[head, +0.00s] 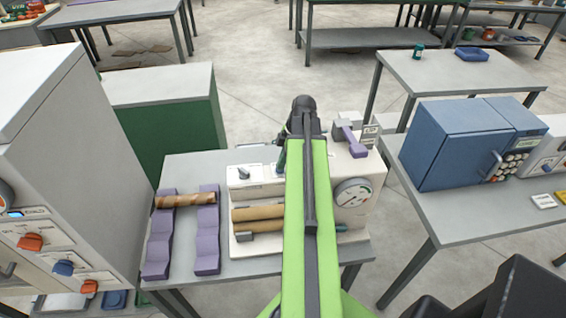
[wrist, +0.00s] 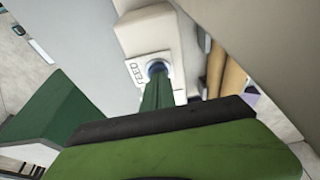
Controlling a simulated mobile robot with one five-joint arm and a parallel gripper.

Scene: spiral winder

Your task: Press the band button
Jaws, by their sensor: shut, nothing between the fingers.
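The spiral winder (head: 372,172) is a cream machine on a grey table, with brown rollers, a round dial and a purple lever. In the wrist view its cream housing (wrist: 150,38) carries a dark blue round button (wrist: 157,67) in a pale ring, beside a small panel of printed marks. My gripper (wrist: 157,80) is shut, and its green fingers reach to the button's face and cover its lower part. I cannot tell whether they touch or press it. In the head view my green arm crosses over the winder and hides the button; a bit of dark green gripper (head: 281,160) shows beside it.
Two purple stepped racks (head: 207,255) stand left of the winder, with a brown wound tube (head: 185,201) lying across them. A tall grey cabinet (head: 70,150) stands far left. A blue oven-like box (head: 455,150) sits on the right table. Open floor lies behind the winder.

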